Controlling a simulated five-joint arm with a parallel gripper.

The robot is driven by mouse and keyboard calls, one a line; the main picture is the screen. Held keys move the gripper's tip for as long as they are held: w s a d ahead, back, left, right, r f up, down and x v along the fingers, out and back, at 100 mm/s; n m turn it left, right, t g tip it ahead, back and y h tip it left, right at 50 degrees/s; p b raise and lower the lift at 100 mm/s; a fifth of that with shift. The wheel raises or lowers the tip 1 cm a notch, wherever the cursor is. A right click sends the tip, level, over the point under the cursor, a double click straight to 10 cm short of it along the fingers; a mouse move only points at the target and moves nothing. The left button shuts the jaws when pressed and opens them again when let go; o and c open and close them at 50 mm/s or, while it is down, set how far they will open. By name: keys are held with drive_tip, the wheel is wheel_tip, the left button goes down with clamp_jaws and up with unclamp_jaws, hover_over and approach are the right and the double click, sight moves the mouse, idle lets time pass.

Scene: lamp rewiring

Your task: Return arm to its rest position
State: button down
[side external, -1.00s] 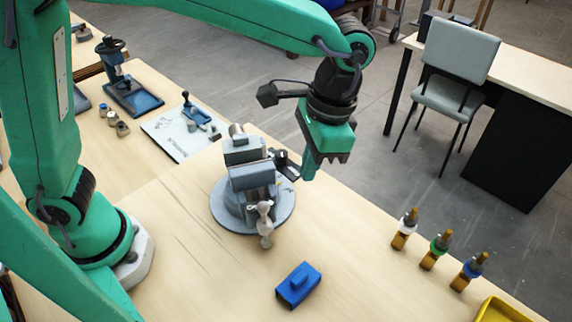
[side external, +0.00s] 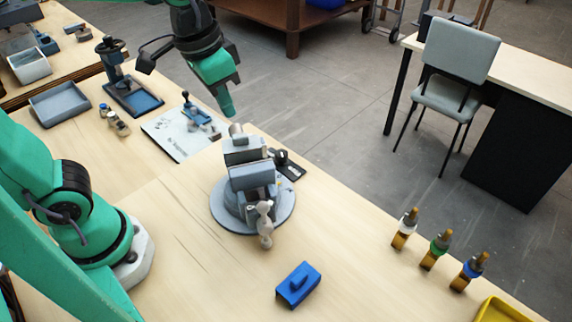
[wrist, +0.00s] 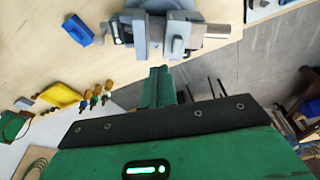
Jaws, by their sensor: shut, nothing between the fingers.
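My gripper (side external: 227,104) is green and black, and it is shut and empty. In the side view it hangs in the air at the top, above and behind the grey vise, pointing down. In the wrist view the closed green fingers (wrist: 157,86) point toward the vise, with nothing between them. The vise (side external: 252,185) stands on a round base on the wooden bench. It also shows at the top of the wrist view (wrist: 155,38).
A blue block-like tool (side external: 298,285) lies on the bench (side external: 190,240). Several screwdriver-like tools (side external: 436,251) stand near the right edge beside a yellow tray (side external: 497,312). A white board (side external: 172,138), a blue press (side external: 130,90) and a grey tray (side external: 60,104) are behind left.

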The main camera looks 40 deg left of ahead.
drive_tip(key=s+a+f+n+t, duration=0.1)
drive_tip(key=s+a+n+t, duration=0.1)
drive_tip(key=s+a, duration=0.4)
drive_tip(key=shift+a+n+t+y, duration=0.35)
drive_tip(key=shift+a+t, duration=0.25)
drive_tip(key=shift+a, duration=0.45)
